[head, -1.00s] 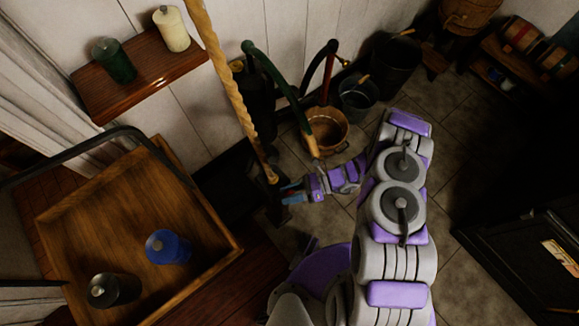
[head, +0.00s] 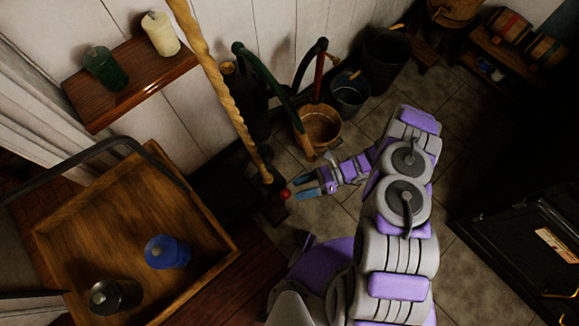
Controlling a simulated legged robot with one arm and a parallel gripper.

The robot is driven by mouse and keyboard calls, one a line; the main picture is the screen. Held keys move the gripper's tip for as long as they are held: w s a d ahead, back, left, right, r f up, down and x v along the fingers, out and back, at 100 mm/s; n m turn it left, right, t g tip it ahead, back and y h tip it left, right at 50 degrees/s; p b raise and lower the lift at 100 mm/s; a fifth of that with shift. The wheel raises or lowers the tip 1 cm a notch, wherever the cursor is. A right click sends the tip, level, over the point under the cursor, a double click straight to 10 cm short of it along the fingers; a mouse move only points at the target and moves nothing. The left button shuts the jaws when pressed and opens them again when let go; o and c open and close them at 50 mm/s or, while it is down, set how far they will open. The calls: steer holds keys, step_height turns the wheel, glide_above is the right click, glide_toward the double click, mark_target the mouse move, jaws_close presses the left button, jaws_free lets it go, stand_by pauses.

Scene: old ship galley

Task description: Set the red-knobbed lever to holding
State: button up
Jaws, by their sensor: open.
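A small red knob (head: 285,194) shows low down, near the foot of the twisted wooden post. It is the only part of the red-knobbed lever I can make out; its shaft and any position marks are too dark to tell. My gripper (head: 304,190) has blue fingertips and is open and empty. It points left toward the knob. The knob is just left of the fingertips, and I cannot tell whether they touch.
The twisted wooden post (head: 223,95) rises beside the knob. Behind my gripper stand a wooden bucket (head: 320,138) and dark buckets (head: 349,103). A wooden tray (head: 125,220) with a blue canister (head: 167,252) is at left.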

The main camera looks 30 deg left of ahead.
steer(key=p+v, duration=0.1)
steer(key=v, duration=1)
steer(key=shift+w+d, duration=0.2)
steer(key=shift+w, duration=0.05)
